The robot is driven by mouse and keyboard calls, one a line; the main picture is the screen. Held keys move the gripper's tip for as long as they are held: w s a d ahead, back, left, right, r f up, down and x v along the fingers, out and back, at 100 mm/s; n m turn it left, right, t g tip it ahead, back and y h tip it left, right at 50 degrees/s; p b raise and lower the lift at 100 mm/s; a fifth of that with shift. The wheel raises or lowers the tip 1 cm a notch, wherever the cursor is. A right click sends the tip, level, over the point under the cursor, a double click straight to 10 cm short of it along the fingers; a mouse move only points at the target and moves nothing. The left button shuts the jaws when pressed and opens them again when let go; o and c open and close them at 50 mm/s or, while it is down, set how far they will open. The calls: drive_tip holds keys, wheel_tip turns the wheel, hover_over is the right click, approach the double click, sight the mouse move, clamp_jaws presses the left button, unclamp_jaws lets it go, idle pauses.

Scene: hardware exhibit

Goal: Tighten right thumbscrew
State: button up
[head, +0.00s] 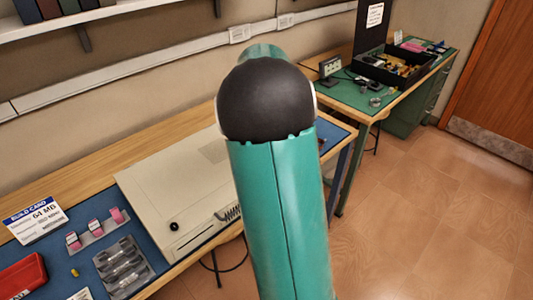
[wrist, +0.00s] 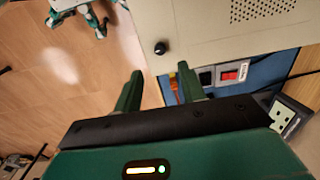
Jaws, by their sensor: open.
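A beige computer case (head: 165,185) lies flat on a blue mat on the workbench. One black round thumbscrew (head: 174,226) shows near its front left corner. In the wrist view a black thumbscrew (wrist: 160,47) sits near the edge of the beige case (wrist: 205,32). I cannot tell whether both views show the same screw. My gripper (wrist: 161,73) is open, its two green fingers apart and empty. The thumbscrew appears just beyond the gap between the fingertips, not between them. In the head view my arm hides the gripper and the right end of the case.
A build card (head: 36,215), pink parts (head: 95,230), a grey tray (head: 122,265) and a red box (head: 22,275) are left of the case. A second bench (head: 385,90) holds a black box of parts. In the wrist view a red switch (wrist: 229,76) lies near the right finger. Open floor is at right.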

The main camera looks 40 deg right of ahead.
wheel_tip(320, 180, up, 6)
drive_tip(key=shift+f, duration=0.25)
idle(0.4)
drive_tip(key=s+a+r+n+t, duration=0.1)
drive_tip(key=s+a+r+n, duration=0.15)
drive_tip(key=a, duration=0.35)
drive_tip(key=s+a+r+n+t, duration=0.1)
drive_tip(key=s+a+r+n, duration=0.1)
drive_tip(key=a+n, duration=0.35)
drive_tip(key=s+a+r+n+t, duration=0.1)
drive_tip(key=s+a+r, duration=0.1)
drive_tip(key=a, duration=0.6)
drive_tip(key=s+a+f+n+t, duration=0.2)
drive_tip(key=s+a+n, duration=0.6)
drive_tip(key=s+a, duration=0.2)
drive_tip(key=shift+s+a+n+t, duration=0.3)
drive_tip(key=shift+s+a+n, duration=0.1)
drive_tip(key=shift+a, duration=0.25)
